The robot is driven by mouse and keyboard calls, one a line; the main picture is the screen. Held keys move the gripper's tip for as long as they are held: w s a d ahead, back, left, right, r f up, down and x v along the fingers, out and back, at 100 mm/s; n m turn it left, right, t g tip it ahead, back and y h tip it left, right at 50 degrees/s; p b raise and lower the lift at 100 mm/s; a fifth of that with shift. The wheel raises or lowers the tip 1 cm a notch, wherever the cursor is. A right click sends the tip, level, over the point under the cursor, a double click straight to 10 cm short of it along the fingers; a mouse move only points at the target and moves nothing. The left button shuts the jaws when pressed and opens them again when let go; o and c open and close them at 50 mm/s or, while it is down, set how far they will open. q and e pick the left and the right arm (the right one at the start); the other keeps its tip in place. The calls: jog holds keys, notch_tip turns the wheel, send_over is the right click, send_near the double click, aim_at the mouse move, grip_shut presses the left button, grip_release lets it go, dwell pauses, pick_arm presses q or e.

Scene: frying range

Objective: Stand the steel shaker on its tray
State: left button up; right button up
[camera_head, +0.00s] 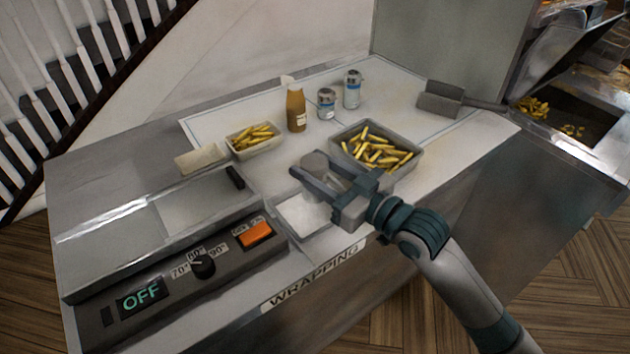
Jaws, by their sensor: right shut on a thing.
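My right gripper (327,180) is shut on a plain grey object, which looks like the steel shaker (314,162). Its top shows between the fingers; its lower part is hidden behind them, so I cannot tell its exact tilt. A small pale square tray (301,212) lies at the front of the counter, just below and left of the gripper. The gripper covers part of it. The shaker appears to be above the tray's far side, and I cannot tell whether they touch. My left gripper is not in view.
A tub of fries (412,158) stands close behind my right gripper. A smaller fries tray (240,152), a sauce bottle (296,108), two blue-labelled shakers (327,104) (352,89) and a scoop (440,101) stand farther back. A control panel (175,273) is at front left.

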jog(key=shift+f, duration=0.4)
jog(key=shift+f+p, duration=0.3)
jog(key=shift+f, duration=1.25)
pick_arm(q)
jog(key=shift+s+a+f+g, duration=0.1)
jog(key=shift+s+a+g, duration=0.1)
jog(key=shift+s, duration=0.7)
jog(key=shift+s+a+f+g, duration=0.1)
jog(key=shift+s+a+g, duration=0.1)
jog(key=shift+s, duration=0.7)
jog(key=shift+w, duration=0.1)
pick_arm(e)
jog(key=shift+f, duration=0.15)
